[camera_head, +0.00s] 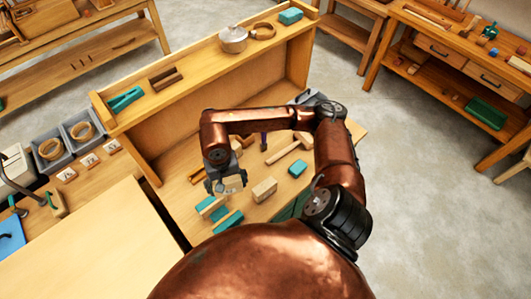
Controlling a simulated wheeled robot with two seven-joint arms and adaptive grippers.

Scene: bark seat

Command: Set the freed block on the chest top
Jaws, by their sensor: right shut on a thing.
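My right gripper (228,186) hangs above the bench top (205,172), shut on a small pale block (237,182) that its fingers partly hide. A plain wooden block (264,189) stands just right of it. Teal-and-wood blocks (228,221) lie just below the gripper in the picture, and a teal block (298,168) lies farther right. A dark green thing (287,210) shows partly behind my arm; I cannot tell whether it is the chest. My left gripper is out of view.
A wooden mallet (288,149) lies behind the blocks. A raised shelf (190,80) carries a pot (233,39) and teal pieces. Grey bins (50,149) stand at the left. A bare pale wooden surface (90,250) fills the lower left.

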